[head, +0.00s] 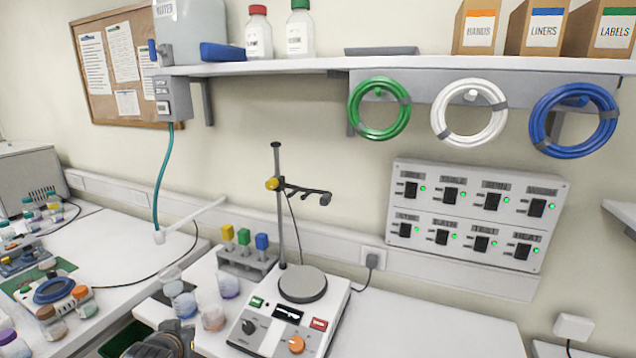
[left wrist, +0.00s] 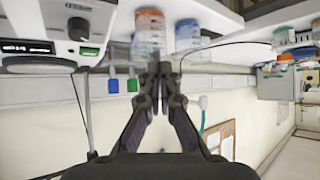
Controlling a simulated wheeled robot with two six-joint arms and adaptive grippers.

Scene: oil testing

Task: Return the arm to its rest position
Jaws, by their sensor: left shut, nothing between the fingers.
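My left gripper (left wrist: 158,78) shows in the left wrist view, shut with its fingertips together and nothing between them. That view is upside down. The beakers (left wrist: 150,30) and the hotplate stirrer (left wrist: 50,35) appear beyond the fingertips, apart from them as far as I can tell. In the head view a dark, rounded part at the bottom edge left of centre may be mine; no fingers can be made out there. My right gripper is in neither view.
In the head view the stirrer (head: 288,318) with its upright rod stands on the bench, beside a rack (head: 245,263) of coloured-cap vials and several clear beakers (head: 213,318). A wall shelf (head: 430,66) overhangs the bench. Bench right of the stirrer (head: 440,330) is clear.

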